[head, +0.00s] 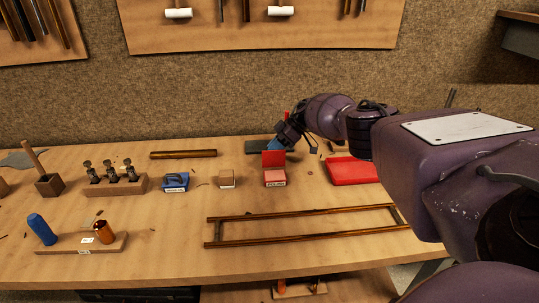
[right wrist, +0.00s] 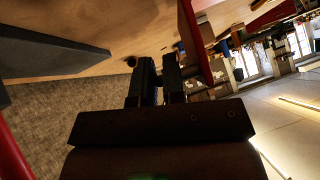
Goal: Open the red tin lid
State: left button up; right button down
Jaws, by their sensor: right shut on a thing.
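The red tin (head: 275,179) stands on the workbench near its middle, with a pale label on its front. Its red lid (head: 273,158) stands up steeply at the back of the tin. My right gripper (head: 283,142) reaches in from the right and is at the lid's upper edge, shut on it. The contact is partly hidden in the head view. In the right wrist view the two dark fingers (right wrist: 157,80) are close together, and a red strip (right wrist: 192,35) shows to their right. My left gripper is not in view.
A blue tin (head: 176,182) and a small wooden block (head: 226,179) stand left of the red tin. A red tray (head: 350,171) lies to its right. A long brass slide (head: 300,213) lies in front. A dark slab (head: 257,146) lies behind.

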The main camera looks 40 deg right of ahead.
jog(key=shift+w+f+g+b, duration=0.15)
jog(key=shift+f+g+b, duration=0.25)
jog(key=shift+f+b, duration=0.25)
jog(key=shift+w+d+m+y+b, duration=0.1)
jog(key=shift+m+y+b, duration=0.2)
jog(key=shift+b, duration=0.05)
jog(key=shift+r, duration=0.2)
jog(key=c, duration=1.5)
grip_release()
jog(key=shift+r, duration=0.1)
